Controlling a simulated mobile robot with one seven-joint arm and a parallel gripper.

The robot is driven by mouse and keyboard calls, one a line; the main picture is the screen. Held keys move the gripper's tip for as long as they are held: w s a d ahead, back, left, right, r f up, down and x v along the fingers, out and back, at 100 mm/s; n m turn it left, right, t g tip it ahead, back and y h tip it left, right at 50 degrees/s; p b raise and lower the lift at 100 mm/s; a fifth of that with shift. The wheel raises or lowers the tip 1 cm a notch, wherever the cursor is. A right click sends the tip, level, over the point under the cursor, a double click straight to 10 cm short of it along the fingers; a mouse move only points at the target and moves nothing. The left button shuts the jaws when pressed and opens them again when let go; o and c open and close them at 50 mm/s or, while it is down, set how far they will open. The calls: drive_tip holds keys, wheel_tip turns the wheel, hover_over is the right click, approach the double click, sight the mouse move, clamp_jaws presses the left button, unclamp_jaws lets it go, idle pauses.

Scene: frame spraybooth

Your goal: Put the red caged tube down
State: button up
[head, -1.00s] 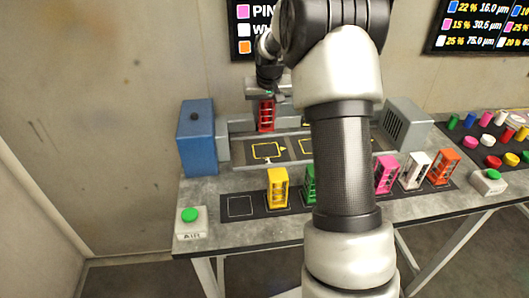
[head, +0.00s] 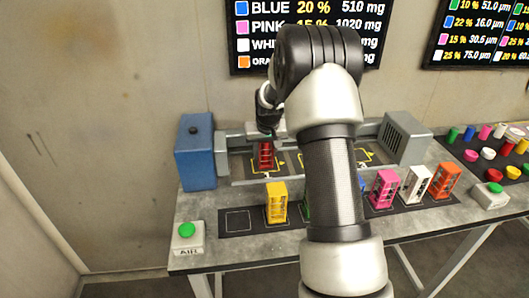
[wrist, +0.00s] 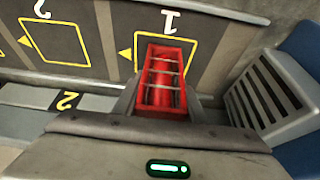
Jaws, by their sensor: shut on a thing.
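The red caged tube (head: 266,157) is upright in my gripper (head: 268,136), over the left yellow-outlined square in the grey booth tray (head: 240,180). In the wrist view the red tube (wrist: 163,85) shows from above, between the two fingers of my gripper (wrist: 160,108), which are shut on it. It covers part of the yellow square marked 1 (wrist: 172,38). I cannot tell whether its base touches the tray floor.
A blue box (head: 196,155) stands left of the tray and a grey vented box (head: 403,140) right. Yellow (head: 276,203), pink (head: 383,189), white (head: 415,184) and orange (head: 445,181) caged tubes stand in front. An empty marked square (head: 238,221) lies front left.

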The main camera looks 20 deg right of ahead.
drive_tip(key=shift+f, duration=0.15)
drive_tip(key=o, duration=1.2)
drive_tip(key=shift+o, duration=0.2)
